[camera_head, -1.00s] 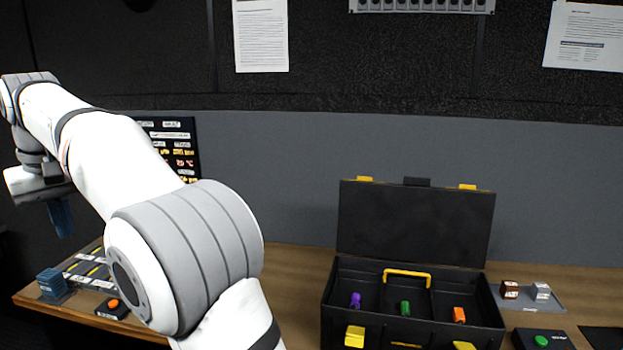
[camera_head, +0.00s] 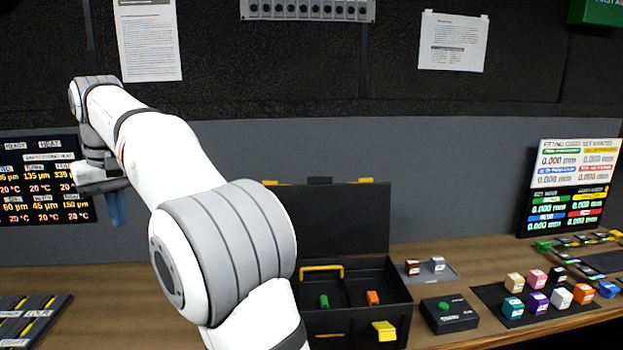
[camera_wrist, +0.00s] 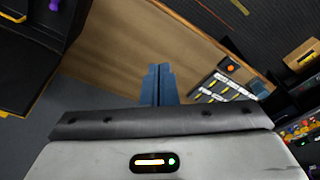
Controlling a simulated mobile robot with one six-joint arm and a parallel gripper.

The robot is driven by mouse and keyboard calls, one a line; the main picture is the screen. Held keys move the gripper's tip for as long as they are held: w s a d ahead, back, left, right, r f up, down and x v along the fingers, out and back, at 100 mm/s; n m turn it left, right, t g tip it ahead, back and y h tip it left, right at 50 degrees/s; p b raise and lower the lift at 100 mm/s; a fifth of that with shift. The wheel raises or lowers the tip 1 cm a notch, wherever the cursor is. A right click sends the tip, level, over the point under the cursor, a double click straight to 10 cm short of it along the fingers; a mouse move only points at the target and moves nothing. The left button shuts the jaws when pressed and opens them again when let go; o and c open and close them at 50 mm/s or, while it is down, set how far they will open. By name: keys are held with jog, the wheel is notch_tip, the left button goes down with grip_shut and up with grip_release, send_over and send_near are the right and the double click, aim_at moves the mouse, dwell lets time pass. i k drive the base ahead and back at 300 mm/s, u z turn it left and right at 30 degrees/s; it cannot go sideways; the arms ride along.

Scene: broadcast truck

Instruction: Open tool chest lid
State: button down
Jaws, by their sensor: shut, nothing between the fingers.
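The black tool chest (camera_head: 398,311) stands on the wooden bench, partly behind my arm in the head view. Its lid (camera_head: 345,218) stands upright and open at the back. A yellow handle (camera_head: 321,268), a green piece (camera_head: 324,301) and an orange piece (camera_head: 373,297) show inside, and a yellow latch (camera_head: 384,330) is on the front. My gripper (camera_head: 118,208) is raised left of the chest, apart from it. In the wrist view its blue fingers (camera_wrist: 158,84) are together and empty, with a dark corner of the chest (camera_wrist: 25,60) at the upper left.
A small tray (camera_head: 450,272), a black box with a green button (camera_head: 447,314) and a mat (camera_head: 488,292) of coloured blocks lie right of the chest. A screen (camera_head: 40,180) stands behind my gripper.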

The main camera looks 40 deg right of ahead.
aim_at(328, 219)
jog(key=z, duration=1.4)
jog(key=i, duration=1)
jog(key=z, duration=0.1)
